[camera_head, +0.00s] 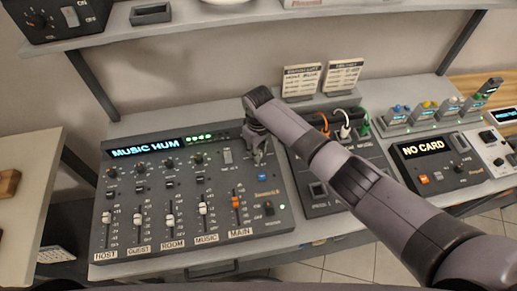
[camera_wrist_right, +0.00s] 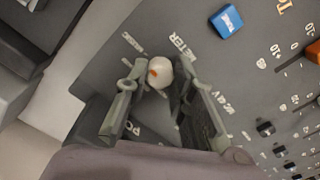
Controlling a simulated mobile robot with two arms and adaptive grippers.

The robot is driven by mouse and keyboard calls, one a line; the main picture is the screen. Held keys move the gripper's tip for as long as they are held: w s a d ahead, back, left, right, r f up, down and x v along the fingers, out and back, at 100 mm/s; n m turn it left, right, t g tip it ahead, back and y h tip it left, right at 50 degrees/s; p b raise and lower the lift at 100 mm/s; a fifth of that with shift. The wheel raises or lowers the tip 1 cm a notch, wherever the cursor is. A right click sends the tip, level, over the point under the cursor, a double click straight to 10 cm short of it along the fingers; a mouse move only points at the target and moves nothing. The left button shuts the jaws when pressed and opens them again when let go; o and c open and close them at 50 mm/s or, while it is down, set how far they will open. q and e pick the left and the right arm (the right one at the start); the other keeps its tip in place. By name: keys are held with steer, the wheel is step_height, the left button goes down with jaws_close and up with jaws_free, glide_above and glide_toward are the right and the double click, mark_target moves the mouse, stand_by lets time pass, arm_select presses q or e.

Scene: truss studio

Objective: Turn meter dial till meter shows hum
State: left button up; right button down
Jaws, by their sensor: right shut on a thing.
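The mixer console (camera_head: 130,180) stands on the desk at left centre in the head view. Its display (camera_head: 145,147) reads "MUSIC HUM" in blue letters. My right gripper (camera_head: 258,152) points down at the console's upper right part, hiding most of the meter dial. In the right wrist view the meter dial (camera_wrist_right: 160,72) is a pale round knob with an orange mark, beside the lettering "METER". My right gripper's two fingers (camera_wrist_right: 157,88) stand on either side of it, shut on it. My left gripper is not in view.
A blue button (camera_wrist_right: 227,21) lies near the dial. Row of faders (camera_head: 170,218) fills the console's front. A patch panel with coloured plugs (camera_head: 344,132) and a box reading "NO CARD" (camera_head: 423,147) stand to the right. A shelf (camera_head: 200,24) hangs above.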

steer(key=c, duration=1.4)
jaws_free()
steer(key=shift+o, duration=0.2)
steer(key=shift+r, duration=0.3)
step_height(320, 180, up, 12)
steer(key=shift+f, duration=0.25)
